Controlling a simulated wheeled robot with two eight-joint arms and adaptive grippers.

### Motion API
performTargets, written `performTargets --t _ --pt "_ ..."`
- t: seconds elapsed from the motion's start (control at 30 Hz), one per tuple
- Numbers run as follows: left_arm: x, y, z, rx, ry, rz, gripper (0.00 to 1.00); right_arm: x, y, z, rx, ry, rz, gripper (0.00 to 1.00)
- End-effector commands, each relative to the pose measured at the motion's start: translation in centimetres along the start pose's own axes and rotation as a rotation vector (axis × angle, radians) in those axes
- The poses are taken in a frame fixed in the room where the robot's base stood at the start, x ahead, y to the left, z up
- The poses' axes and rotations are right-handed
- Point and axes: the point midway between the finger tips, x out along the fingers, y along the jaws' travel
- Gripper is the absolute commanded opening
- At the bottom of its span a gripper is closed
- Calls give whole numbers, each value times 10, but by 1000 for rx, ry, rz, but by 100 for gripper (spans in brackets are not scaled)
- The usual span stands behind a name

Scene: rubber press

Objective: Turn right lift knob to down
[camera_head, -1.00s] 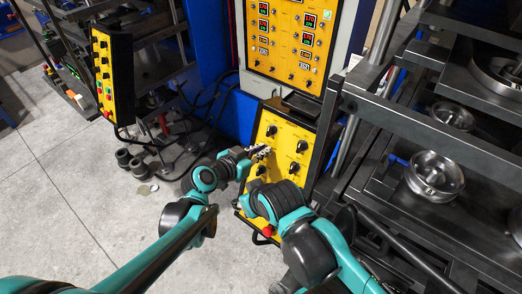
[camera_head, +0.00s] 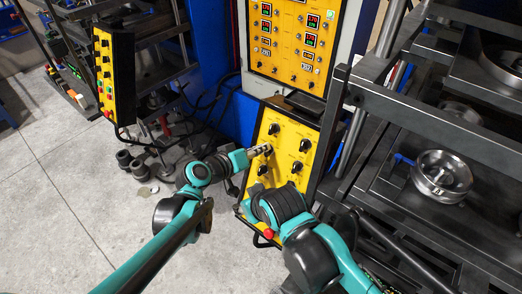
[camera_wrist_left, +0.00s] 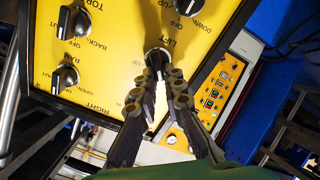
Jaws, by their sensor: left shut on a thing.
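The yellow control panel (camera_head: 283,135) with several black knobs stands in the middle of the head view. My left gripper (camera_head: 264,150) reaches its left column of knobs. In the left wrist view the panel is upside down, and my left gripper (camera_wrist_left: 158,75) is closed around the lift knob (camera_wrist_left: 157,56), beside the print "LIFT". The fingertips hide most of this knob, so its setting cannot be read. The print "RIGHT" shows lower on the panel, and "DOWN" near its top edge. My right arm shows in the head view, but its gripper does not.
Other knobs (camera_wrist_left: 72,22) and (camera_wrist_left: 65,76) sit close to the gripped one. A second yellow panel with red displays (camera_head: 292,38) stands above. The dark press frame (camera_head: 400,120) is to the right. Open floor (camera_head: 70,200) lies to the left.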

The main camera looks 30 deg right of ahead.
Motion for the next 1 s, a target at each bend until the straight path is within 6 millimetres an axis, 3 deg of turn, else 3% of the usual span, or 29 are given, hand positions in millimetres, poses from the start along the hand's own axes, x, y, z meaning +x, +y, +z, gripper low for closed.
performTargets --t 0.3,0.77,0.87,1.0 --pt "0 -2 1 -102 -1 3 0 3 0 2 0 0 0 43" --pt "0 -2 0 -118 -1 4 0 4 0 3 0 0 0 43" --pt "0 -2 0 -118 -1 4 28 4 0 3 0 0 0 43" --pt "0 -2 0 -117 0 4 30 4 0 3 0 0 0 43"
